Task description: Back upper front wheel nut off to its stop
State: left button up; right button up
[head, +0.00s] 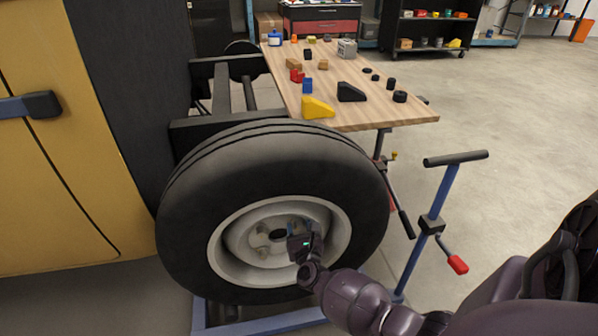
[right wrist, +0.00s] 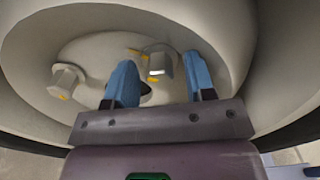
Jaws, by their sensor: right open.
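The front wheel (head: 175,205) is a black tyre with a pale, dished rim, mounted on the vehicle. My right gripper (head: 302,230) reaches into the rim at the right of the hub. In the right wrist view my right gripper (right wrist: 160,78) is open, with its two blue fingers pointing at the hub face. A wheel nut (right wrist: 162,64) with yellow marks shows between and beyond the fingers; I see no contact. Another wheel nut (right wrist: 68,80) stands clear to the left. A dark hole lies partly behind the left finger. My left gripper is not in view.
The rim wall (right wrist: 235,40) curves close around the right gripper. A blue stand (head: 432,215) with a dark crossbar and red-handled lever is right of the wheel. A wooden workbench (head: 345,115) with blocks stands behind. The yellow cab (head: 50,200) is at left; floor is open at right.

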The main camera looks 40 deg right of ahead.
jog(key=c, duration=0.9)
